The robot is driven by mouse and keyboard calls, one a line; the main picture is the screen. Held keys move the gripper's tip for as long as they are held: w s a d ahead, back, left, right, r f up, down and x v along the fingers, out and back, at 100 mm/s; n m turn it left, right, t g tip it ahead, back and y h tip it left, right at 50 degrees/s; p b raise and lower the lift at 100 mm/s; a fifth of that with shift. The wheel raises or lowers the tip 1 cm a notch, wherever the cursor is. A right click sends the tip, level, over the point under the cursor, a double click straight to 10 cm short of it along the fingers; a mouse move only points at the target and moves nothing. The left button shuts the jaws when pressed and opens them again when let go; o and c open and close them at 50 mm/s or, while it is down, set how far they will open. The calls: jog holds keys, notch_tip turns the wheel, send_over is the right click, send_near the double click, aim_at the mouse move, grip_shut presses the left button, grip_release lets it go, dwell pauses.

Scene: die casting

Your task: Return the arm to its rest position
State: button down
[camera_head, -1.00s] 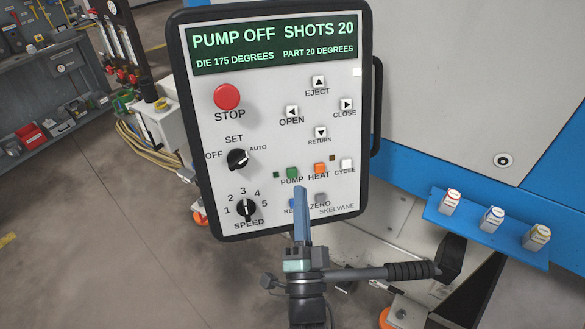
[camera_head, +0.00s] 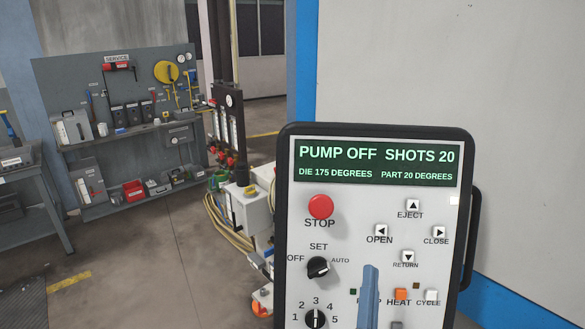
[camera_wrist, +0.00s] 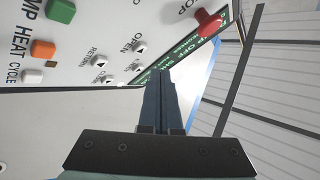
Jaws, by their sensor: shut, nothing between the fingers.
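My gripper (camera_head: 369,268) shows at the bottom of the head view as one upright blue finger shape, in front of the control panel (camera_head: 462,215). It covers the green pump button and part of its label. In the wrist view my gripper (camera_wrist: 160,75) is shut, its two blue fingers pressed together with nothing between them. The control panel (camera_wrist: 75,75) fills the upper left there, with the red stop button (camera_wrist: 208,23) and orange heat button (camera_wrist: 43,50). I cannot tell the gap between the fingertips and the panel. The rest of my arm is out of the head view.
The panel display (camera_head: 376,164) reads pump off, shots 20. A white and blue machine wall (camera_head: 430,60) stands behind it. A service board (camera_head: 110,65) with tools and a workbench (camera_head: 30,170) stand at the left. The floor (camera_head: 150,250) between is clear.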

jog(key=s+a+r+n+t+y, duration=0.15)
jog(key=a+r+n, duration=0.25)
jog(key=r, duration=0.9)
jog(key=a+r+n+t+y, duration=0.1)
jog(key=a+r+n+y, duration=0.2)
jog(key=r, duration=1)
jog(key=s+a+r+n+t+y, duration=0.1)
jog(key=s+a+r+n, duration=0.2)
jog(key=s+r, duration=0.3)
jog(key=s+a+r+n+t, duration=0.1)
jog(key=s+a+r+n, duration=0.2)
jog(key=r, duration=0.5)
jog(key=s+a, duration=0.1)
jog(key=s, duration=0.1)
jog(key=shift+s+y, duration=0.35)
jog(key=shift+s, duration=0.05)
